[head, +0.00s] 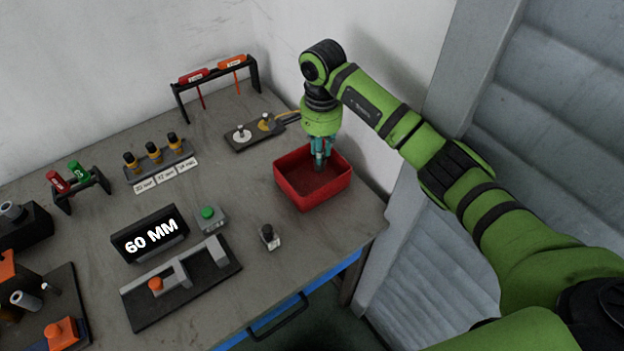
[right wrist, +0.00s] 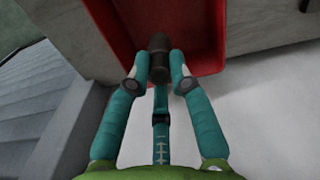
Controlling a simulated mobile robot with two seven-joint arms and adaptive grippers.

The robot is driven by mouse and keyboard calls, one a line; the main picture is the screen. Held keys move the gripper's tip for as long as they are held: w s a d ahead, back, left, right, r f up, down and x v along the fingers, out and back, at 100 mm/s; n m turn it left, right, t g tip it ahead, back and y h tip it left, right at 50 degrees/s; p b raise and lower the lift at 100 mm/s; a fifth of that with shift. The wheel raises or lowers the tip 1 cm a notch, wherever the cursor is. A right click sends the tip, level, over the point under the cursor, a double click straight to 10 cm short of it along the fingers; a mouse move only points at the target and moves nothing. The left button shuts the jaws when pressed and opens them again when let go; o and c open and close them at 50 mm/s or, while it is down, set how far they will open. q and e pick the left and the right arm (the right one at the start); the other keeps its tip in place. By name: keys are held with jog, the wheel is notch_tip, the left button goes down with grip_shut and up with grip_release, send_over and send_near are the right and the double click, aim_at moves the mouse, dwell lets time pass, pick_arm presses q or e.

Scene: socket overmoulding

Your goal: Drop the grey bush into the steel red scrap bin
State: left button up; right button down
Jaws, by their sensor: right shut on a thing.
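The red scrap bin (head: 297,200) stands at the right end of the workbench in the head view, and its red wall also shows in the right wrist view (right wrist: 207,30). My right gripper (head: 320,165) points down over the bin. In the right wrist view my right gripper (right wrist: 159,75) is shut on the dark grey bush (right wrist: 158,43), with the red bin behind it. In the head view the bush is too hidden by the fingers to make out. My left gripper is in neither view.
A small metal part on a square base (head: 268,237) stands in front of the bin. A plate with two knobs (head: 252,133) lies behind it to the left. A 60 MM display (head: 150,235) and a green button box (head: 208,216) stand further left. A wall is close behind the bin.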

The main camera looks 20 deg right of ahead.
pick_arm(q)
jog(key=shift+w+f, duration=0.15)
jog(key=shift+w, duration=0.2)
pick_arm(e)
jog(key=shift+f, duration=0.2)
jog(key=c, duration=1)
grip_release()
jog(key=shift+c, duration=0.2)
notch_tip(320, 180, up, 8)
jog(key=shift+f, duration=0.25)
